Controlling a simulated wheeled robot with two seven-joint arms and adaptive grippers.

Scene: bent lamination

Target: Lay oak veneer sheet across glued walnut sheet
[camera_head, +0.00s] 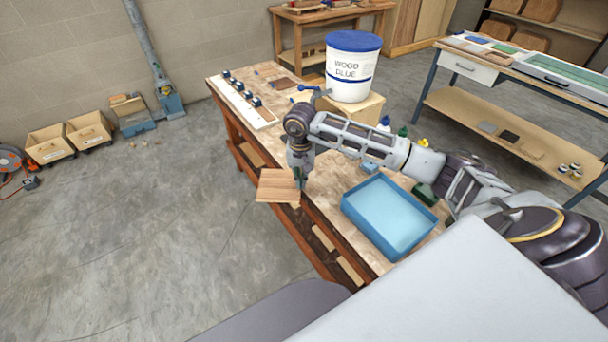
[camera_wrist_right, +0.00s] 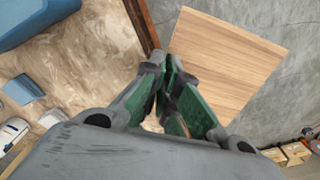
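A light brown, striped wood sheet, which looks like the oak veneer sheet (camera_head: 275,187), is at the near left edge of the workbench and sticks out past it over the floor. My right gripper (camera_head: 299,181) points down at the sheet's right edge. In the right wrist view the fingertips (camera_wrist_right: 167,72) are close together at a corner of the sheet (camera_wrist_right: 228,60) and appear to pinch it. A small darker brown sheet (camera_head: 285,84) lies at the workbench's far end; I cannot tell whether it is the glued walnut sheet. My left gripper is not in view.
The workbench (camera_head: 325,184) bears a blue tray (camera_head: 349,216) at the near right, a wood glue bucket (camera_head: 349,88) on a wooden block, and a pale board with several dark clamps (camera_head: 262,121) along the far left. Several small bottles (camera_head: 403,131) stand behind my right arm.

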